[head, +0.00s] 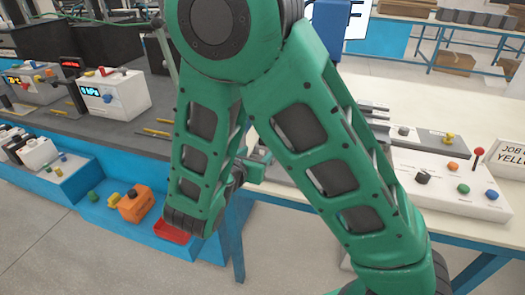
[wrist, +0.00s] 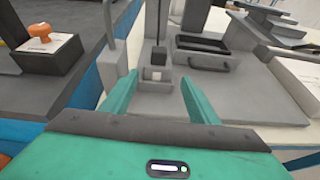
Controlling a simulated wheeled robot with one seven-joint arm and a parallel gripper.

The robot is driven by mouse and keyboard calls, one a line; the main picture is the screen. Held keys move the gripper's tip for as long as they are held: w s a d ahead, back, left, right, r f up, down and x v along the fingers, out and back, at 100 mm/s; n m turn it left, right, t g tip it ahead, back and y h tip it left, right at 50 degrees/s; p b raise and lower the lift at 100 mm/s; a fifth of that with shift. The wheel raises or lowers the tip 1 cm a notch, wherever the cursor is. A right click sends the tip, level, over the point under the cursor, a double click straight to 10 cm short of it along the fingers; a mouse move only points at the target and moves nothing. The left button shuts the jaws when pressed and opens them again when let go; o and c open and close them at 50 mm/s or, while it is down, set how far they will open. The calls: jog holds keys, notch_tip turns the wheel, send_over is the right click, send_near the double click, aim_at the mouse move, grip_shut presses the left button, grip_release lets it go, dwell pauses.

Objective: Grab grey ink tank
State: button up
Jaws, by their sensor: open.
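In the wrist view a small grey block with a pale front (wrist: 153,74) and a dark knob or cap (wrist: 158,56) above it sits on a grey machine; it may be the grey ink tank, but I cannot be sure. My gripper (wrist: 158,84) is open. Its two green fingers stand apart to the left and right of this block, with the block a little beyond them, and nothing is between them. In the head view my arm hides most of this machine and the block; only a green part of my gripper (head: 252,170) shows.
A dark tray with a handle (wrist: 202,52) is right of the block. A grey upright post (wrist: 108,40) stands on its left. A white control box with coloured knobs (head: 455,185) and a job card (head: 508,155) are at right. An orange container (head: 136,203) sits on the blue ledge.

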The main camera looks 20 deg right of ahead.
aim_at(262, 146)
jog(key=shift+n, duration=0.3)
jog(key=x, duration=1)
jog(key=shift+w+a, duration=0.1)
jog(key=shift+w, duration=0.35)
jog(key=shift+r, duration=0.1)
jog(key=c, duration=0.9)
jog(key=shift+c, duration=0.2)
